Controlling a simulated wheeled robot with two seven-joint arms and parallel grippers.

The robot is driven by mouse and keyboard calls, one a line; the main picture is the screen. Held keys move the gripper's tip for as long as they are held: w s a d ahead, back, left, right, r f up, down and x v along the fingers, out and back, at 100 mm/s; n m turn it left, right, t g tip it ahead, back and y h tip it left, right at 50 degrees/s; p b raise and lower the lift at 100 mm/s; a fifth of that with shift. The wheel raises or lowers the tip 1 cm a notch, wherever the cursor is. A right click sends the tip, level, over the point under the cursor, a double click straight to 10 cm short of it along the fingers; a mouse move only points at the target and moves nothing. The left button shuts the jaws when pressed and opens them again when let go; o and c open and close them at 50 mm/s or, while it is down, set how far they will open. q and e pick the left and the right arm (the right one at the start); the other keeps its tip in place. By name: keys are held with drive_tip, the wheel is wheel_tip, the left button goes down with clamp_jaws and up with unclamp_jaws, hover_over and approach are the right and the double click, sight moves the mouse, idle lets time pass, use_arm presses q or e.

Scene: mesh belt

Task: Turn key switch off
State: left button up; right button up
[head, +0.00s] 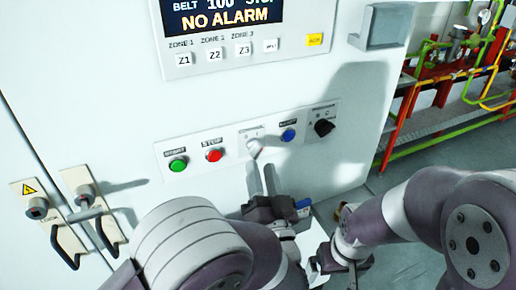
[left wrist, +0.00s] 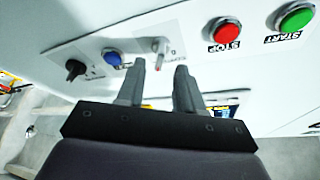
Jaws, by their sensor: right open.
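The key switch (head: 254,149) is a small pale key in a plate on the white cabinet front, between the red STOP button and the blue button. It also shows in the left wrist view (left wrist: 160,46). My left gripper (head: 262,166) points up at it from just below. In the left wrist view my left gripper (left wrist: 159,68) has its two fingers apart, and the key appears between and just beyond their tips. I cannot tell whether they touch it. My right gripper (head: 338,262) is open, low and to the right, away from the panel, partly hidden by its arm.
Close beside the key switch are the red STOP button (head: 214,155), the green START button (head: 178,164), the blue button (head: 288,135) and a black selector knob (head: 324,127). A display (head: 222,18) is above. Door handles (head: 93,225) stick out at left. Red railing (head: 415,100) stands at right.

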sight(258, 156)
use_arm(q)
drive_tip(key=p+x, duration=0.1)
drive_tip(key=x, duration=0.3)
drive_tip(key=shift+r, duration=0.1)
drive_tip(key=shift+w, duration=0.15)
